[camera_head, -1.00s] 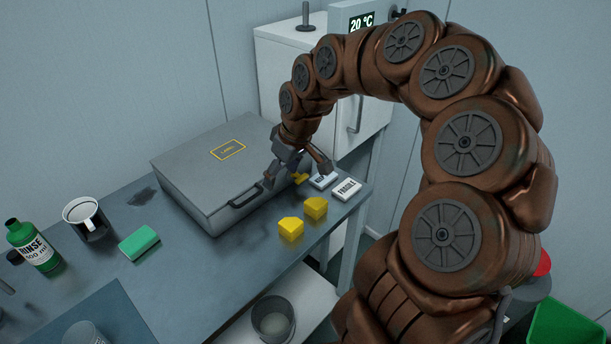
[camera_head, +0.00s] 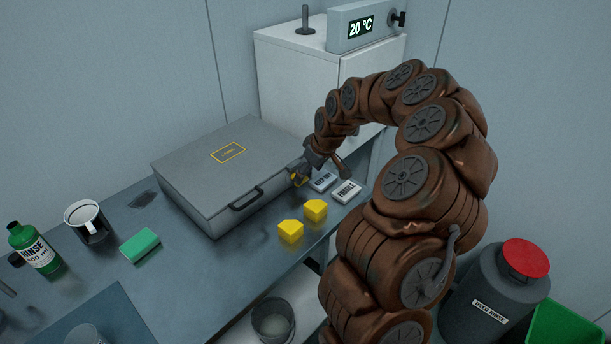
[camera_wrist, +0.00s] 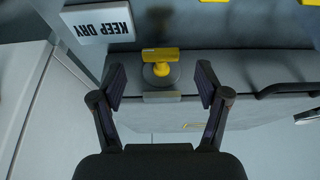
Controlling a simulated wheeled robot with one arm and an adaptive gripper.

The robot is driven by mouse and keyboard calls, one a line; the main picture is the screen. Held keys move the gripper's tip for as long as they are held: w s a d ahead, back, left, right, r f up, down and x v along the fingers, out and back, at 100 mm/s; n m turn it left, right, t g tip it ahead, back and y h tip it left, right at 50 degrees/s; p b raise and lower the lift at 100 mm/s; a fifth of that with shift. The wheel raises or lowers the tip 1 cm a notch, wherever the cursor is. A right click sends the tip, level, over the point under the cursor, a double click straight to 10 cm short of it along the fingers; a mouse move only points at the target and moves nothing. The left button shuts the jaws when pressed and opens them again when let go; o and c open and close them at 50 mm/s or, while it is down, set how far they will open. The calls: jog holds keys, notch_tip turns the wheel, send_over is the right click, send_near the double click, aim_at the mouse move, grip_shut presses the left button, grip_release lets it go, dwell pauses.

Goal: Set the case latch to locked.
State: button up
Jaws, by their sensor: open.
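The grey case (camera_head: 190,170) lies closed on the bench, with a yellow-framed label on its lid and a dark handle (camera_head: 246,199) on its front. In the wrist view the yellow latch (camera_wrist: 160,62) is a small bar on a round grey base on the case's front face. My gripper (camera_wrist: 160,88) is open, its two fingers to either side of the latch base and apart from the bar. In the head view my gripper (camera_head: 320,172) is at the case's front right corner and hides most of the latch.
A "KEEP DRY" block (camera_wrist: 98,22) lies close by the left finger. A "FRAGILE" block (camera_head: 346,191) and two yellow blocks (camera_head: 291,231) (camera_head: 316,210) lie before the case.

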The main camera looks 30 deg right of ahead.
aim_at(304, 181)
jog(key=shift+p+x, duration=0.35)
jog(key=shift+x, duration=1.4)
jog(key=shift+c, duration=0.3)
jog(key=c, duration=1.1)
